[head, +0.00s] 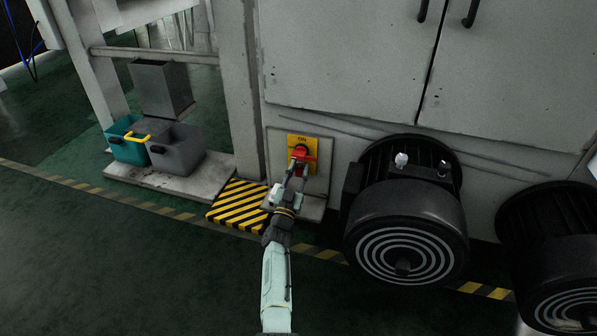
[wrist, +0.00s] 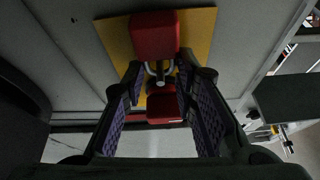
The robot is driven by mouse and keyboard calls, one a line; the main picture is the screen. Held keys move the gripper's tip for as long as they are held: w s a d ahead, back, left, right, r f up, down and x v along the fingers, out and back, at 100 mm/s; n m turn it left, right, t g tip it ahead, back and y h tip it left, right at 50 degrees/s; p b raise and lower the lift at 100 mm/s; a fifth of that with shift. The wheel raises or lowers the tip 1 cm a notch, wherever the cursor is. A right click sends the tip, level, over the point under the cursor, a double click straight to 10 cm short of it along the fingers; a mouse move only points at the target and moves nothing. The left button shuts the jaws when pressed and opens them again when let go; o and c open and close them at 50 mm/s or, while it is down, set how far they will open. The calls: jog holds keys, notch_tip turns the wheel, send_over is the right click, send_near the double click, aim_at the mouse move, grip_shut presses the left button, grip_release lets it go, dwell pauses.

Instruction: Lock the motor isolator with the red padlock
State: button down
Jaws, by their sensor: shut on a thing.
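The motor isolator is a yellow plate (head: 312,145) marked ON on the grey machine's low panel, with a red handle at its middle. In the wrist view the yellow plate (wrist: 202,28) lies behind a red block (wrist: 155,38), which looks like the handle. My gripper (head: 299,171) reaches up to the plate from below. Its fingers (wrist: 160,85) are shut on the red padlock (wrist: 166,109), whose grey shackle points at the red block. The shackle touches or nearly touches the block. I cannot tell whether it passes through the handle or is closed.
A black motor (head: 405,225) with a ringed face stands close to the right of my gripper, and a second motor (head: 555,250) stands beyond it. A striped yellow-black block (head: 240,205) lies to the left. Teal (head: 127,147) and grey bins (head: 175,152) stand further left. The floor at left is clear.

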jog(key=shift+f, duration=0.1)
jog(key=c, duration=1.2)
grip_release()
